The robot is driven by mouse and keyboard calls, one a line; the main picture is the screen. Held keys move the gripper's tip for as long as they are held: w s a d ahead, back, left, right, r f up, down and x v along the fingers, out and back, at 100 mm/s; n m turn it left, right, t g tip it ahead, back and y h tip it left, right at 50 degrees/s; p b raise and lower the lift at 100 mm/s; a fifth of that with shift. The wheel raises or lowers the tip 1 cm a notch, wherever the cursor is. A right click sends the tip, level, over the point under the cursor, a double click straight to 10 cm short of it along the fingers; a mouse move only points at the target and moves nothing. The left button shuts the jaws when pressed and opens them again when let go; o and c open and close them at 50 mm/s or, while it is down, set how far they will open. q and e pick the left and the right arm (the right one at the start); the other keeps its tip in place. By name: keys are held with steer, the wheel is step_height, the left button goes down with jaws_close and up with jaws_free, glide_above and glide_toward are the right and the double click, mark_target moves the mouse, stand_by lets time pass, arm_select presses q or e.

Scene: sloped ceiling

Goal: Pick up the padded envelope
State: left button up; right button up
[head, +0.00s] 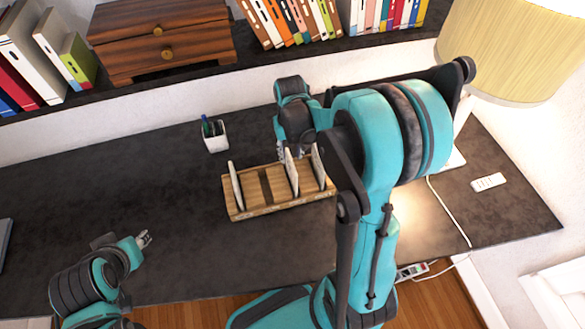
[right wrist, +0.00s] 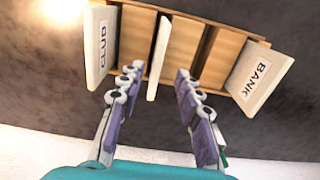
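A wooden letter rack (head: 280,207) stands on the dark desk, with three pale upright pieces in its slots. In the right wrist view, the outer two are labelled cards: one reads BANK (right wrist: 260,75), the other has a partly legible label (right wrist: 100,45). Between them stands a thin, plain white piece (right wrist: 158,58), seen edge-on; it may be the padded envelope, but I cannot tell its padding. My right gripper (right wrist: 158,74) is open, its fingers on either side of this plain piece. My left gripper (head: 145,239) is low over the desk's left front, away from the rack.
A white pen cup (head: 215,136) stands behind the rack to the left. A lamp (head: 500,50) and a small white remote-like object (head: 488,182) are at the right, with a cable nearby. A shelf with books and a wooden drawer box (head: 160,40) runs behind.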

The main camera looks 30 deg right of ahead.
mark_target(291, 161)
steer(key=f+b, duration=0.1)
steer(key=f, duration=0.2)
steer(key=f+b, duration=0.1)
steer(key=f, duration=0.3)
steer(key=shift+w+d+f, duration=0.15)
steer(key=shift+d, duration=0.05)
jaws_close()
